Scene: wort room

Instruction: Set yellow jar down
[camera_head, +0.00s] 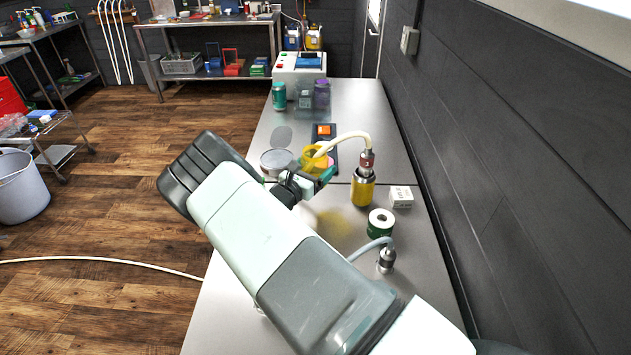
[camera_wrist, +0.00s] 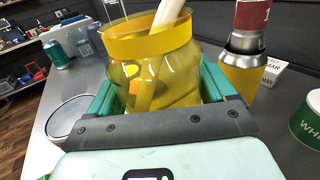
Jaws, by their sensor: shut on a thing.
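The yellow jar (camera_head: 315,158) is see-through, with an opaque yellow band at its rim. My gripper (camera_head: 320,174) is shut on it, teal fingers on either side. In the wrist view the jar (camera_wrist: 150,75) is close and roughly upright between the fingers (camera_wrist: 160,90). A yellow patch (camera_head: 334,226) lies on the bench (camera_head: 330,260) below and to the right. The jar appears to be above the bench; its base is mostly hidden.
A yellow canister (camera_head: 362,190) with a red-marked fitting stands right of the jar. A round dish (camera_head: 277,161) is to the left. The dark wall (camera_head: 480,160) bounds the right.

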